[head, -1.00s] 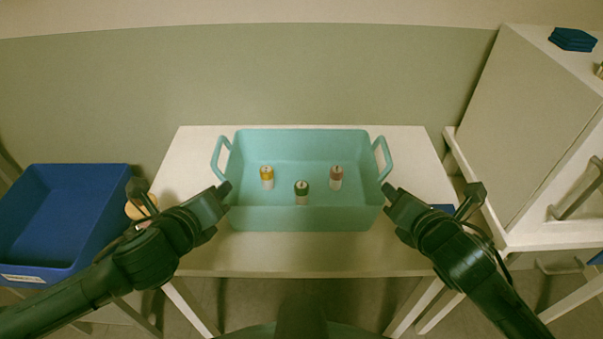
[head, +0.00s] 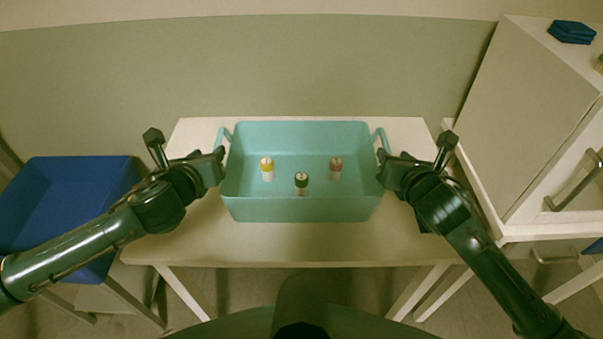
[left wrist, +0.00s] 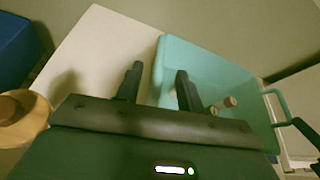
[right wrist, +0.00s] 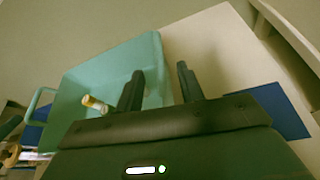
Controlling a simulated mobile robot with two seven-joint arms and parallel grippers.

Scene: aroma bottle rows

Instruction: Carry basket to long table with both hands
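The teal basket (head: 300,210) stands on a white table (head: 300,247), with a loop handle at each side. Inside stand three bottles: yellow-topped (head: 267,168), dark green-topped (head: 301,183) and reddish-topped (head: 336,168). My left gripper (head: 221,162) is at the left handle (head: 223,133) and covers its near part. My right gripper (head: 382,163) is likewise at the right handle (head: 381,134). In the left wrist view the fingers (left wrist: 158,88) are apart, with the basket's edge between them. The right wrist view shows the right fingers (right wrist: 160,88) apart too. I cannot see either touching a handle.
A blue bin (head: 50,200) stands at the left. A white cabinet (head: 530,120) with a handle is at the right, with blue items (head: 571,32) on top. A blue flat thing (right wrist: 265,110) lies on the table beside the basket in the right wrist view. The table's front is clear.

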